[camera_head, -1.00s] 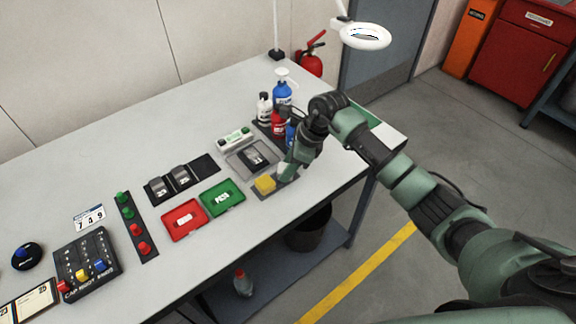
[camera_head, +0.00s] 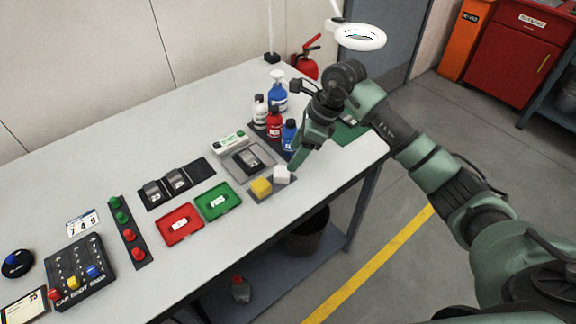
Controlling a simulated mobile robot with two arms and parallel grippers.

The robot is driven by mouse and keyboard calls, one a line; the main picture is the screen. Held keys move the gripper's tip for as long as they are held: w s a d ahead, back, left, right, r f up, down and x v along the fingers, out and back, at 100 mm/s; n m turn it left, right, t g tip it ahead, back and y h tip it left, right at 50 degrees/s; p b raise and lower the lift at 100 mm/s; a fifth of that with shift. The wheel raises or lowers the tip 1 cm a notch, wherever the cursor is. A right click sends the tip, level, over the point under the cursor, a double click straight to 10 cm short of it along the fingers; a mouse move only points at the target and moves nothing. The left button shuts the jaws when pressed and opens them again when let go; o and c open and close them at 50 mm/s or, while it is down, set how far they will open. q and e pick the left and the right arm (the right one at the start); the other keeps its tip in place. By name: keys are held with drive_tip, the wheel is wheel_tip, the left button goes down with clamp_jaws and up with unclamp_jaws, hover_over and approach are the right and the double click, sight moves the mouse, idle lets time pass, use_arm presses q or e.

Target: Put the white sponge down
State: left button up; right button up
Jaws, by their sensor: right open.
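The white sponge (camera_head: 282,175) rests on the small grey mat (camera_head: 260,196), right beside the yellow sponge (camera_head: 261,187). My right gripper (camera_head: 296,163) is just above and to the right of the white sponge, pointing down. Its jaws are open, and the white sponge appears free of them. The far finger is hard to make out. My left gripper is not in view.
Several bottles (camera_head: 274,124) stand behind my right gripper. A green tray (camera_head: 218,202) and red tray (camera_head: 180,225) lie further left. The table's front edge is close to the mat.

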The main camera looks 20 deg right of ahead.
drive_tip(key=shift+v, duration=2.1)
drive_tip(key=shift+a, duration=0.1)
